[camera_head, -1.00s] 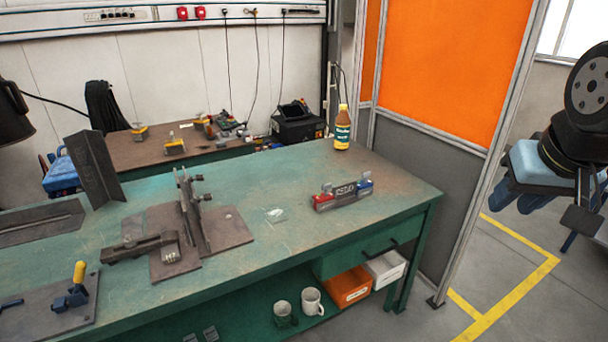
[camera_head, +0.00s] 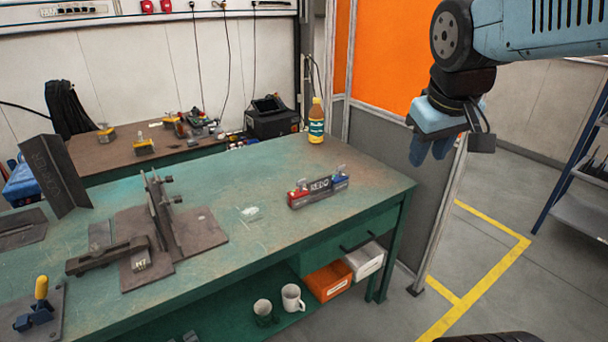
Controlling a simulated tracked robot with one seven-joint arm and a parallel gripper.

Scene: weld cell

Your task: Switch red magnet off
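A dark block with a pale label (camera_head: 319,188) sits on the green workbench near its right end. A red part (camera_head: 297,199) is at its left end and a blue part (camera_head: 341,181) at its right end. Small grey pieces stick up above both ends. The red part is small here, and its switch position cannot be made out. My gripper (camera_head: 431,157), with blue fingers pointing down, hangs in the air right of the bench's right end, well apart from the block. Its fingertips are apart with nothing between them.
A bottle (camera_head: 316,122) stands at the bench's back right corner. Dark fixtures (camera_head: 160,225) and an angle piece (camera_head: 58,175) stand on the left of the green bench (camera_head: 250,262). An orange and grey partition (camera_head: 385,150) rises behind my gripper.

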